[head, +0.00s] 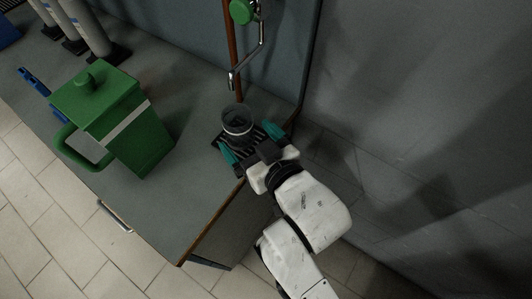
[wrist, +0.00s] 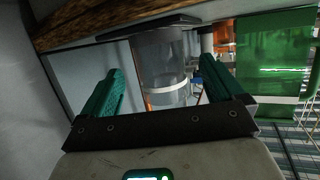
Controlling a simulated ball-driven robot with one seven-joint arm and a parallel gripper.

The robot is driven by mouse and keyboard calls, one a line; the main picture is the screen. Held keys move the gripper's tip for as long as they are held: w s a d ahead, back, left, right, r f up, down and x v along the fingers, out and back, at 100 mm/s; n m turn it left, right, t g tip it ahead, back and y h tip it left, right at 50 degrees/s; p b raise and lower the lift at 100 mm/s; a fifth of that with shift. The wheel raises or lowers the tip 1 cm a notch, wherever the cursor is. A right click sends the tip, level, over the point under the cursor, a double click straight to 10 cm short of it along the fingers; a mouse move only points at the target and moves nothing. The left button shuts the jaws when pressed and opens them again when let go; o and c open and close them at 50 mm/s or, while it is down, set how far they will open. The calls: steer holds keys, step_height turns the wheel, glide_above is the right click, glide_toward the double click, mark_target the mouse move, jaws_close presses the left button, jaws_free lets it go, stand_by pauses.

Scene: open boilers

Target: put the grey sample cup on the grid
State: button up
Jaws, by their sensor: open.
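The grey sample cup (head: 237,121), see-through with a pale band, stands upright on the dark slatted grid (head: 217,137) near the counter's edge. In the wrist view, which is upside down, the cup (wrist: 160,58) has its base against the grid's dark plate (wrist: 130,30). My gripper (head: 245,136) is open, its teal fingers apart with one on each side of the cup. In the wrist view, gaps show between the cup and both fingers of my gripper (wrist: 158,74). The grid's middle is hidden by the cup and gripper.
A metal spout (head: 233,78) on a copper pipe with a green valve (head: 242,11) hangs just behind the cup. A green lidded can (head: 125,125) stands to the left. The wall is close on the right. The counter (head: 185,195) is bare in front.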

steer(key=v, duration=0.7)
steer(key=shift+s, duration=0.15)
steer(key=shift+d, duration=0.1)
steer(key=d+f+m+g+h, duration=0.2)
steer(key=d+f+g+h, duration=0.15)
steer(key=d+f, duration=0.45)
steer(key=s+d+f+m+g+h, duration=0.2)
steer(key=s+d+f+g, duration=0.2)
steer(key=s+d+f, duration=0.2)
steer(key=s+d+f+m+g+h, duration=0.2)
steer(key=s+d+f+g, duration=0.2)
steer(key=s+d, duration=0.6)
step_height(320, 180, down, 2)
steer(key=shift+s+d+f, duration=0.15)
steer(key=shift+s+d, duration=0.1)
steer(key=shift+d, duration=0.25)
